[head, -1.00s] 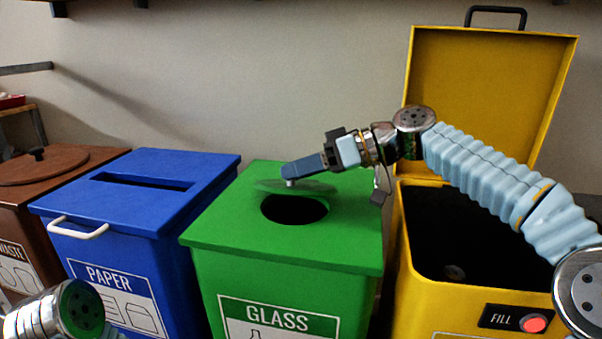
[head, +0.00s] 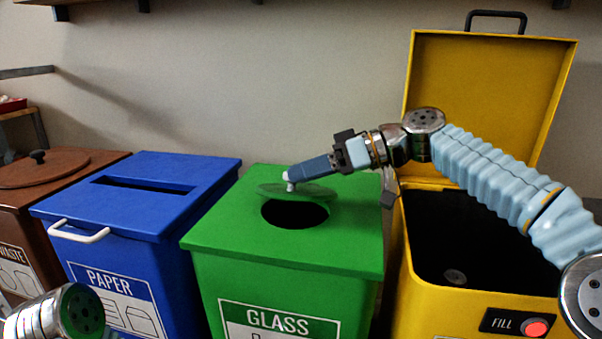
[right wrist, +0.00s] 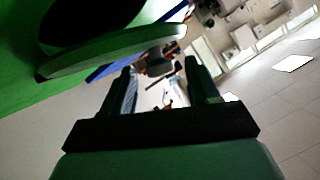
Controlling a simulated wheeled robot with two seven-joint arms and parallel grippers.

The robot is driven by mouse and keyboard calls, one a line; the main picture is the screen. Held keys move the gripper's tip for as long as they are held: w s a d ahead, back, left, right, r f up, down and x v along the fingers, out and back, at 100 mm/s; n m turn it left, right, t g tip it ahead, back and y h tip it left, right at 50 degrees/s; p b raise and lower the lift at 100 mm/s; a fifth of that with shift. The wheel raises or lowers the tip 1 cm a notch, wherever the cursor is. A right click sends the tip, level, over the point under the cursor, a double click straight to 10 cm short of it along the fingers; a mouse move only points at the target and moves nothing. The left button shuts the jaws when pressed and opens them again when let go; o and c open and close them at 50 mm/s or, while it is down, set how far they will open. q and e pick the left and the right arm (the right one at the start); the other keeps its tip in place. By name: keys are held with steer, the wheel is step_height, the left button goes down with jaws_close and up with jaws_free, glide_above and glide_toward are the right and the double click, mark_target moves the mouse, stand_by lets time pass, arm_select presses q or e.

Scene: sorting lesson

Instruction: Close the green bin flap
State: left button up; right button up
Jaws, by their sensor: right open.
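The green bin (head: 230,246), labelled GLASS, stands in the middle of the head view. Its round green flap (head: 322,193) is raised at the back edge of the dark round opening (head: 295,215), which is uncovered. The flap (right wrist: 115,50) shows edge-on there. My left gripper is out of view.
A blue PAPER bin (head: 137,215) with a white handle stands left of the green bin, and a brown bin (head: 85,182) further left. At right, a yellow bin (head: 425,300) has its tall lid (head: 480,95) open behind my right arm.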

steer(key=p+v, duration=0.1)
steer(key=v, duration=1.1)
steer(key=shift+d+p, duration=0.2)
steer(key=shift+p, duration=0.2)
